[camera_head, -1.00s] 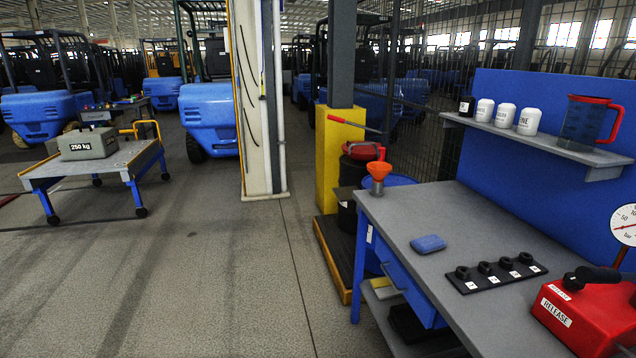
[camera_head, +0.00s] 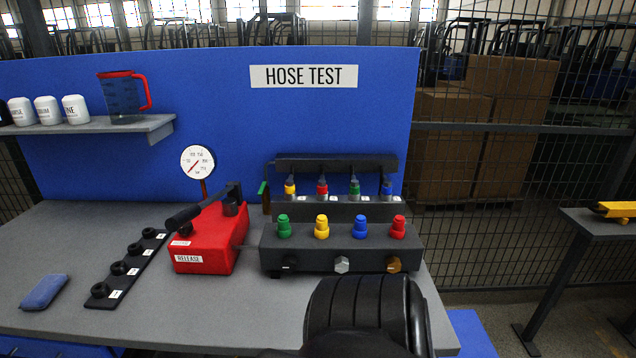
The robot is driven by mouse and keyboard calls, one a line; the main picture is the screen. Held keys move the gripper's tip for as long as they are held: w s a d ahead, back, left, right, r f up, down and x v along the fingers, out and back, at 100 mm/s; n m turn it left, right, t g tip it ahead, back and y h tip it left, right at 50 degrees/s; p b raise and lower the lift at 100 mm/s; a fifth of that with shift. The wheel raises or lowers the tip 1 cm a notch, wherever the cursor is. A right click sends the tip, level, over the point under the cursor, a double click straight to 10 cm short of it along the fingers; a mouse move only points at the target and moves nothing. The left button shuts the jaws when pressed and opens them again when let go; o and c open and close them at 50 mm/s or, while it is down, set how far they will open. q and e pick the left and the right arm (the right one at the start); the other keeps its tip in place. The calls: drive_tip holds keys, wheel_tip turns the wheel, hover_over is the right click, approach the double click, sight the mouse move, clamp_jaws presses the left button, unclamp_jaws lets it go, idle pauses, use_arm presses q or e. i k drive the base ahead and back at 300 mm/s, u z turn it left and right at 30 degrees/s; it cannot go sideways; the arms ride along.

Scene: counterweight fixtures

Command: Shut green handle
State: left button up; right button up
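A small green handle (camera_head: 262,188) stands roughly upright, slightly tilted, at the left end of the dark hose test rack (camera_head: 335,163). The rack holds yellow, red, green and blue fittings in a row. In front of it a dark block (camera_head: 340,260) carries green, yellow, blue and red couplings on top. A separate green coupling (camera_head: 284,226) is at that block's left end. A black ribbed part of my own arm shows at the bottom centre, in front of the block. Neither gripper's fingers can be seen.
A red release pump (camera_head: 205,240) with a black lever stands left of the block, near a gauge (camera_head: 198,162). A black strip (camera_head: 126,270) with several rings and a blue pad (camera_head: 44,292) lie further left. A shelf (camera_head: 110,125) holds a jug (camera_head: 123,97).

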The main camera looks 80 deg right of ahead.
sight(264, 184)
drive_tip(key=z, duration=2)
